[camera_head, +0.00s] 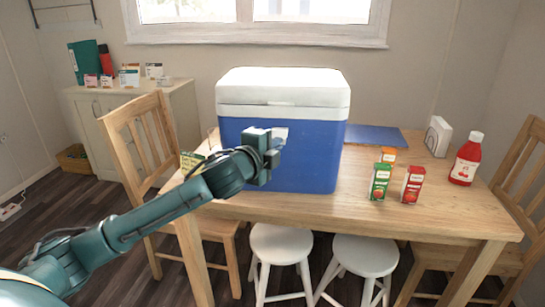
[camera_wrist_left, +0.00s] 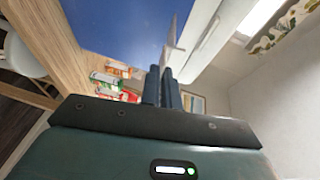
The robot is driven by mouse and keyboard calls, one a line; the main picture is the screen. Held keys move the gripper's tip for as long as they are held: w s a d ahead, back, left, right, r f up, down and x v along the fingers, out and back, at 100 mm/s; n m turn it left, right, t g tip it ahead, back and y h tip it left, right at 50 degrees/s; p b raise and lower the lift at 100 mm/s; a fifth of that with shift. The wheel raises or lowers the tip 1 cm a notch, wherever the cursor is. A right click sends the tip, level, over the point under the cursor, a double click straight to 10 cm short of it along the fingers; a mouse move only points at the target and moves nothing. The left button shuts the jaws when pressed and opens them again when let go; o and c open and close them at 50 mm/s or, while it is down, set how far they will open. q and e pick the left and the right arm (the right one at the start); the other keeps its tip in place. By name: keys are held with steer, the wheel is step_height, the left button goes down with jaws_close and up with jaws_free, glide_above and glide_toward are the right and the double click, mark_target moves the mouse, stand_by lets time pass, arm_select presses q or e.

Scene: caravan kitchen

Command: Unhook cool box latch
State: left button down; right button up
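The blue cool box (camera_head: 300,160) with a white lid (camera_head: 283,88) stands upright on the wooden table, lid down. A pale latch (camera_head: 281,134) shows at the middle of its front, partly hidden by my left gripper (camera_head: 274,141). In the left wrist view the box's blue wall (camera_wrist_left: 120,25) and the thin grey latch plate (camera_wrist_left: 178,40) lie just beyond my left fingertips (camera_wrist_left: 161,72). The two fingers are close together with only a narrow gap. The latch plate's end meets the fingertips in the picture; I cannot tell whether they touch. My right gripper is not in view.
A green carton (camera_head: 380,182), a red carton (camera_head: 412,185), an orange-topped carton (camera_head: 388,156) and a red bottle (camera_head: 466,160) stand on the table (camera_head: 330,207) right of the box. Chairs flank the table; white stools (camera_head: 281,243) are under its front edge.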

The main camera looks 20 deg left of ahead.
arm_select(q)
steer(key=shift+w+f+m+t+b, duration=0.1)
steer(key=shift+f+m+t+b, duration=0.1)
steer(key=shift+f+t+b, duration=0.6)
steer(key=shift+w+f+m+t+b, duration=0.1)
steer(key=shift+f+m+t+b, duration=0.15)
steer(key=shift+f+b, duration=1.05)
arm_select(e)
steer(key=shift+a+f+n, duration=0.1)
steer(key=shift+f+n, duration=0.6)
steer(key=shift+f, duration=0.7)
arm_select(q)
steer(key=c, duration=1.6)
jaws_free()
steer(key=shift+a+r, duration=0.1)
steer(key=s, duration=1.3)
steer(key=shift+a+f, duration=0.35)
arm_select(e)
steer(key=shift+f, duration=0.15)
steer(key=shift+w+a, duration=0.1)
